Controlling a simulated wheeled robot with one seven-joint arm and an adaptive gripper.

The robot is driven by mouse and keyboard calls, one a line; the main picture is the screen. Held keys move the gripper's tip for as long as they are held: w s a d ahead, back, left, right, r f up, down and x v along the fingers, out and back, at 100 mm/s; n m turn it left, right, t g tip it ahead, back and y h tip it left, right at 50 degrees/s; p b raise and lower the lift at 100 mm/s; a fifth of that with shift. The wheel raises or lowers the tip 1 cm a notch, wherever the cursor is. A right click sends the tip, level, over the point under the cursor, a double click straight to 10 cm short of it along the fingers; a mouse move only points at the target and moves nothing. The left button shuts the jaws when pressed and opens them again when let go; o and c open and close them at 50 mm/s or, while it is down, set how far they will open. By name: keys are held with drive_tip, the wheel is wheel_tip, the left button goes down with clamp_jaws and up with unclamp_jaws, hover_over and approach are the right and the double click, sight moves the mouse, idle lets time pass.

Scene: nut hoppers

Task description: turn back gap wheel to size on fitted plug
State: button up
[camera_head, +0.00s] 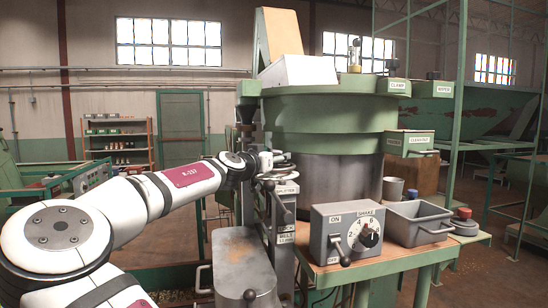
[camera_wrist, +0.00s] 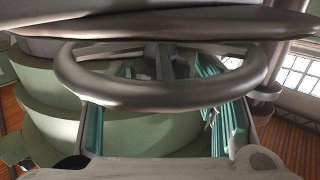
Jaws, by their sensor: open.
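The gap wheel (camera_wrist: 160,98) is a grey metal handwheel with spokes, seen close up in the wrist view. In the head view the wheel (camera_head: 281,173) is small and partly covered at the end of my arm, above the splitter post (camera_head: 286,205). My gripper (camera_head: 264,162) is at the wheel. In the wrist view the teal-lined fingers of my gripper (camera_wrist: 162,112) stand wide apart, one toward each side of the wheel. The near rim crosses in front of them; contact cannot be told. I cannot make out the fitted plug or a size mark.
A large green hopper drum (camera_head: 332,130) stands just behind the wheel. A control box (camera_head: 347,233) with a lever and dial sits on the bench at right, next to a grey bin (camera_head: 418,222). A grey metal housing (camera_head: 243,262) with a lever stands below my arm.

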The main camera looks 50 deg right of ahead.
drive_tip(key=v, duration=1.2)
